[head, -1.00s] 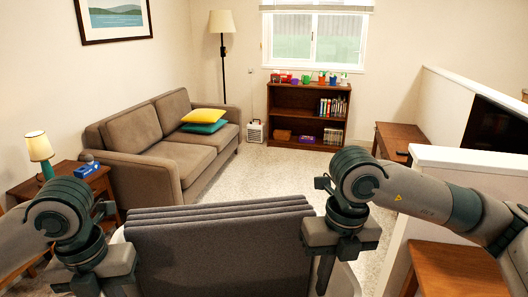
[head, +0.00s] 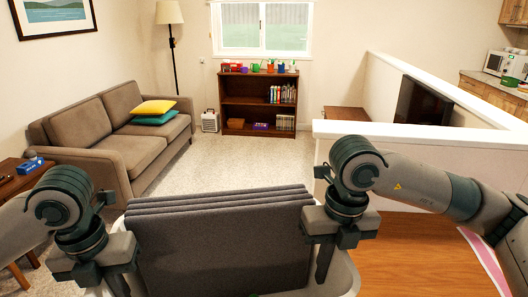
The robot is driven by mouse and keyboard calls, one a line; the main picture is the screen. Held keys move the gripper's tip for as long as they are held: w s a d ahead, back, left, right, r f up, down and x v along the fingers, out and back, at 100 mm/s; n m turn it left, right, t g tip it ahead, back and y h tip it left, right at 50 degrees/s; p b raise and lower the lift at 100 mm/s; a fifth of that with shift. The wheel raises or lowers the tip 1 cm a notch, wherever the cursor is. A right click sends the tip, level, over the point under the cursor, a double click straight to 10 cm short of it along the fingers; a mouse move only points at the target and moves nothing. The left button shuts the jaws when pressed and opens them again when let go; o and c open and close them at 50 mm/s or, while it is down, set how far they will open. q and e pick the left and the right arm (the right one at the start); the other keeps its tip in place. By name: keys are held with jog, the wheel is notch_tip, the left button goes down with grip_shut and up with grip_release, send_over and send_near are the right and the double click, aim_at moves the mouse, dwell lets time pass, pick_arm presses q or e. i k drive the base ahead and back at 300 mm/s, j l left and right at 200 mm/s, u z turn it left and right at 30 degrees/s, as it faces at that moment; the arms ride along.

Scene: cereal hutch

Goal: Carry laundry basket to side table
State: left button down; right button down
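The laundry basket (head: 342,277) is light grey, with dark grey folded cloth (head: 220,245) standing up in it. It is at the bottom middle of the head view, between my two grippers; its lower part is out of frame. My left gripper (head: 117,284) is on its left rim and my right gripper (head: 325,262) is on its right rim; both appear closed on it, though the fingertips are partly hidden. A brown wooden side table (head: 14,187) stands at the left edge beside the sofa, with a blue tissue box (head: 30,165) on it.
A brown sofa (head: 130,150) with two cushions is at left. A bookcase (head: 258,103) stands under the window. A white-topped half wall (head: 430,133) and a wooden tabletop (head: 410,250) are at right, close to my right arm. Carpet (head: 225,170) ahead is clear.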

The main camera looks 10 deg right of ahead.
aim_at(403, 263)
jog(key=l+z, duration=0.25)
jog(key=l, duration=0.75)
jog(key=i+l+z, duration=0.3)
jog(key=i+l, duration=0.3)
